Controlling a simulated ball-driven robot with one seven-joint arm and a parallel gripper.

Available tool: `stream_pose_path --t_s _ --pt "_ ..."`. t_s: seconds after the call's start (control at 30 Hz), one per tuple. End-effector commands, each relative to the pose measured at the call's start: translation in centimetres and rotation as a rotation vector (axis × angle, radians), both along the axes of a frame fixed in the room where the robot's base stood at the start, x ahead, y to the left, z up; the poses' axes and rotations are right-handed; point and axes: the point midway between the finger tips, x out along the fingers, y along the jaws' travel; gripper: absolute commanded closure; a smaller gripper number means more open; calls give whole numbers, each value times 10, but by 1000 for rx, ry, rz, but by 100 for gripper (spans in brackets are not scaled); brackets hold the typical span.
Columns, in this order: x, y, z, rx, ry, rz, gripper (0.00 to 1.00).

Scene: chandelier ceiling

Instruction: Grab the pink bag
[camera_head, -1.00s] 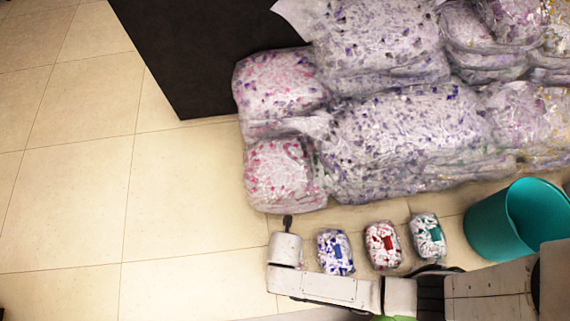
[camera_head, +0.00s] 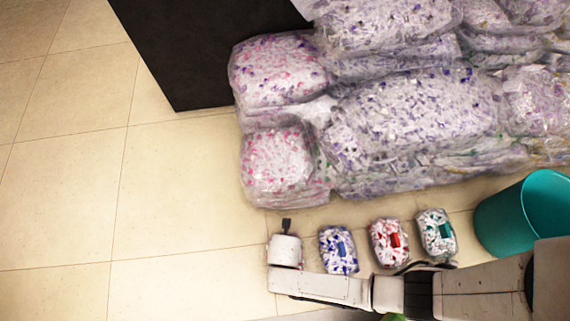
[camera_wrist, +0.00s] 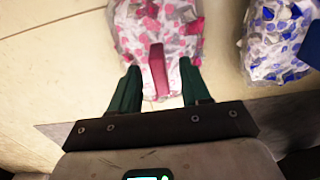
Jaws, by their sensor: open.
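The pink bag (camera_wrist: 158,30), a small clear bag of pink, white and grey scraps with a pink tag (camera_wrist: 158,72), lies on the floor at the top middle of the wrist view. My gripper (camera_wrist: 159,68) is open, with its two green fingers on either side of the tag. I cannot tell how far above the bag they are. In the head view my gripper (camera_head: 286,226) is at the left end of the row of small bags, and my wrist hides most or all of the pink bag.
A blue bag (camera_head: 338,251) lies right of my gripper, also in the wrist view (camera_wrist: 275,40). Beyond it are a red bag (camera_head: 389,243) and a teal-tagged bag (camera_head: 436,233). A teal bin (camera_head: 495,218) stands right. Large bags (camera_head: 410,125) are piled behind. Floor (camera_head: 180,190) is clear at left.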

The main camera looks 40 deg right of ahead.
Motion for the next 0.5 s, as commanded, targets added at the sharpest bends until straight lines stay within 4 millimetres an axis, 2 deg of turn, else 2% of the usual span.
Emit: stream_pose_path --t_s 0.03,0.07,0.33,0.5 --pt "0 0 -9 0 0 0 53" --pt "1 0 -11 1 -1 0 53" --pt "0 0 -10 1 -1 0 54" --pt "0 0 -10 1 -1 0 70"
